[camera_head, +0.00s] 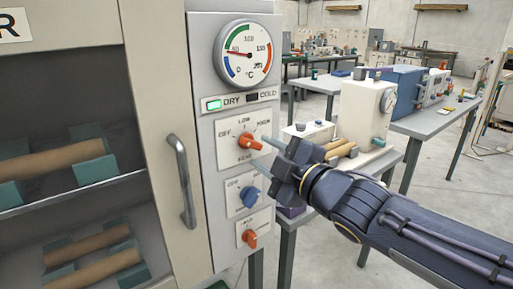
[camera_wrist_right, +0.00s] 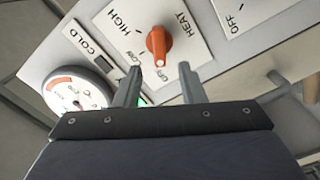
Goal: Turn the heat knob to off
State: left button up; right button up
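The orange heat knob (camera_head: 249,142) sits on a white plate (camera_head: 228,152) marked OFF, LOW, HIGH and HEAT on the cabinet's control panel. In the right wrist view the knob (camera_wrist_right: 158,43) lies just beyond the fingertips, in line with the gap between them. A pale mark shows on its end nearest the OFF label. My right gripper (camera_head: 259,149) is open and empty, with its fingers pointing at the knob from the right. Its two spread fingers also show in the wrist view (camera_wrist_right: 159,72), apart from the knob. My left gripper is not in view.
A dial gauge (camera_head: 244,54) and a lit green DRY lamp (camera_head: 214,104) are above the knob. A blue knob (camera_head: 250,196) and another orange knob (camera_head: 250,238) are below. A vertical door handle (camera_head: 183,181) stands to the left. Benches with equipment (camera_head: 422,121) are behind my right arm.

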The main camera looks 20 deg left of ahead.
jog(key=v, duration=0.3)
jog(key=shift+s+d, duration=0.2)
jog(key=s+d+f+m+h, duration=0.1)
jog(key=d+f+m+h, duration=0.25)
jog(key=d, duration=0.45)
jog(key=s+d+f+m+t+h, duration=0.1)
jog(key=d+f+m+h, duration=0.3)
jog(key=d, duration=0.3)
jog(key=d+f+m+h, duration=0.2)
jog(key=d+f+m, duration=0.2)
jog(key=d+m, duration=0.3)
jog(key=s+d+f+m+g+p, duration=0.1)
jog(key=s+d+f+m+g, duration=0.3)
jog(key=s+f, duration=0.45)
jog(key=s+d+f+m+g, duration=0.25)
jog(key=s+f+m, duration=0.3)
jog(key=s, duration=0.65)
notch_tip(320, 180, up, 13)
jog(key=p, duration=1.2)
jog(key=shift+w+d+f+h, duration=0.15)
jog(key=shift+w+d+h, duration=0.2)
jog(key=shift+h, duration=0.1)
